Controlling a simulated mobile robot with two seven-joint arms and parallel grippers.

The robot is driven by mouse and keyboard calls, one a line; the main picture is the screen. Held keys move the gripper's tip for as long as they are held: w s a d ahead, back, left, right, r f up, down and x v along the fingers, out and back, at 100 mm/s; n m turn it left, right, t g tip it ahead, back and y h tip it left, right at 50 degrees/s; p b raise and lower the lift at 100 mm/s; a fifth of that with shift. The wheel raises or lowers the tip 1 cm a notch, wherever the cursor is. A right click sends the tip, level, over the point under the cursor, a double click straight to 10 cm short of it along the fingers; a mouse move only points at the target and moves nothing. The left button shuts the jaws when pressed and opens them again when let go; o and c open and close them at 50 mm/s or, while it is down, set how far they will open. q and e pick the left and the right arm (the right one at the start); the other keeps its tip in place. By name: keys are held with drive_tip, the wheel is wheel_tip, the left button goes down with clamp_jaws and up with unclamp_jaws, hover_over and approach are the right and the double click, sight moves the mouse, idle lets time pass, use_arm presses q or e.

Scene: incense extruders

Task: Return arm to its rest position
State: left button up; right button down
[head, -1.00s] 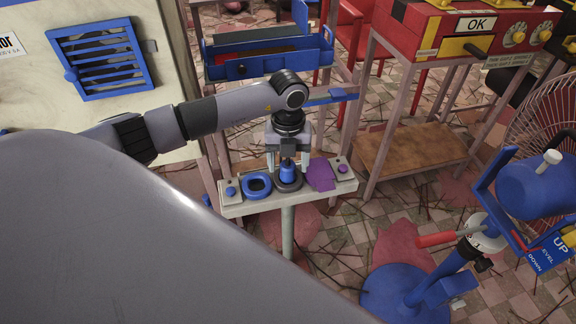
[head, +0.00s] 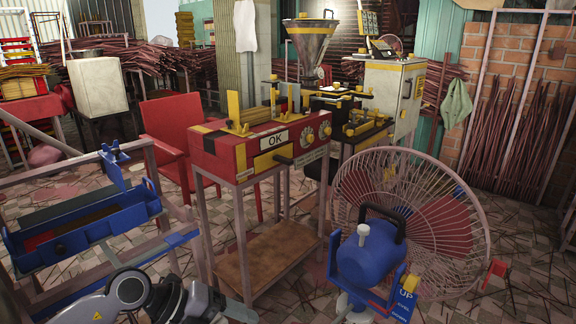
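My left arm (head: 105,303) shows at the lower left edge of the head view. My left gripper (head: 236,309) points to the right, near the bottom edge, in front of the foot of the red machine's stand. Its fingers are small and dark, and I cannot tell whether they are open or shut. I see nothing clearly held in it. My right arm and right gripper are not in view.
A blue tray (head: 85,225) on a pink frame stands just behind my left arm. The red machine (head: 232,150) on its stand is further back. A blue fan (head: 372,262) with a wire cage (head: 410,205) stands right. Floor shows between them.

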use_arm(q)
drive_tip(key=d+r+n+t+h, duration=0.5)
drive_tip(key=d+r+t+h, duration=0.15)
drive_tip(key=r, duration=0.45)
drive_tip(key=w+a+r+n+t+y, duration=0.1)
drive_tip(key=a+r+n+t+y, duration=0.25)
drive_tip(key=a+n+t, duration=0.45)
drive_tip(key=s+a+f+n+g+y, duration=0.2)
drive_tip(key=s+a+f+n+y, duration=0.1)
drive_tip(key=a+f+n+y, duration=0.4)
drive_tip(key=s+a+f+n+g+y, duration=0.25)
drive_tip(key=a+f+n+y, duration=0.25)
drive_tip(key=f+n+y, duration=0.3)
drive_tip(key=s+f+n+g+h, duration=0.1)
drive_tip(key=s+f+g, duration=0.3)
drive_tip(key=s, duration=0.5)
drive_tip(key=s+f+n+g+h, duration=0.1)
drive_tip(key=s+f+g, duration=0.3)
drive_tip(key=s, duration=0.5)
drive_tip(key=w+d+f+t+h, duration=0.3)
drive_tip(key=w+d+f+t, duration=0.2)
drive_tip(key=w+f+t, duration=0.15)
wheel_tip(320, 180, up, 16)
drive_tip(key=a+p, duration=0.1)
drive_tip(key=p, duration=1.8)
drive_tip(key=shift+a+r+m+y, duration=0.15)
drive_tip(key=shift+a+m+y, duration=0.15)
drive_tip(key=shift+m, duration=0.1)
